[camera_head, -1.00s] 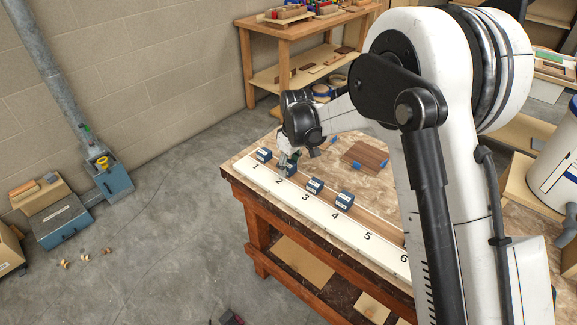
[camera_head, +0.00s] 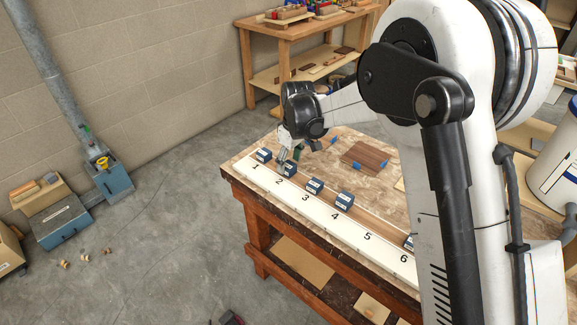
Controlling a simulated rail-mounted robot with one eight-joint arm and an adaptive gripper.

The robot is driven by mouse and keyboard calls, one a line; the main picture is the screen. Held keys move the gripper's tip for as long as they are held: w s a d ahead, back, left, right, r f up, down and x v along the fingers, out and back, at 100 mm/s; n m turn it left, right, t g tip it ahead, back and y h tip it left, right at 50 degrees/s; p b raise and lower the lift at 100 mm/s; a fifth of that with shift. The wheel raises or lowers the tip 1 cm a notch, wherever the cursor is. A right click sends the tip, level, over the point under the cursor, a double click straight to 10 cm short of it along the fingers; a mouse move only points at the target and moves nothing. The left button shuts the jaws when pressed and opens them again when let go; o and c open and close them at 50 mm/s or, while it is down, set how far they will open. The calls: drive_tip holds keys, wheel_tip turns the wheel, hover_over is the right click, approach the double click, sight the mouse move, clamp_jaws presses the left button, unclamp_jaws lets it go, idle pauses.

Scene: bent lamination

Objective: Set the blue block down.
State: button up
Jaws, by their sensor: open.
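A small dark blue block (camera_head: 290,169) with a pale label sits at number 2 on the white numbered strip (camera_head: 327,228) along the table's front edge. My gripper (camera_head: 289,161) is open, with its fingers pointing down just above and behind this block. At this size I cannot tell whether a fingertip still touches it. Similar blue blocks stand at number 1 (camera_head: 263,154), number 3 (camera_head: 314,186) and number 4 (camera_head: 345,200). Another one (camera_head: 409,242) shows partly near number 6, cut off by my arm.
The wooden workbench (camera_head: 255,203) carries brown wood slabs (camera_head: 365,157) behind the strip. The strip at number 5 looks bare. A second wooden bench (camera_head: 283,48) stands at the back wall. A white and blue drum (camera_head: 556,175) is at the right.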

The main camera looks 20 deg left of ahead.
sight(293, 167)
wheel_tip(293, 167, up, 10)
drive_tip(key=d, duration=0.1)
drive_tip(key=shift+s+f, duration=0.2)
drive_tip(key=shift+f, duration=0.05)
drive_tip(key=s+d+r+m+t, duration=0.25)
drive_tip(key=s+d+r, duration=0.35)
drive_tip(key=d, duration=0.6)
drive_tip(key=s+d+r+m+t, duration=0.1)
drive_tip(key=s+d+r+m, duration=0.3)
drive_tip(key=d+r, duration=0.5)
drive_tip(key=s+d+f+m+t, duration=0.1)
drive_tip(key=s+d+f+m, duration=0.1)
drive_tip(key=s+d, duration=0.7)
drive_tip(key=s+d+f+m+t+h, duration=0.1)
drive_tip(key=s+d+m, duration=0.4)
drive_tip(key=s+d, duration=0.5)
wheel_tip(293, 167, down, 2)
drive_tip(key=shift+s+f+t, duration=0.15)
drive_tip(key=shift+s+t, duration=0.25)
drive_tip(key=shift+t, duration=0.15)
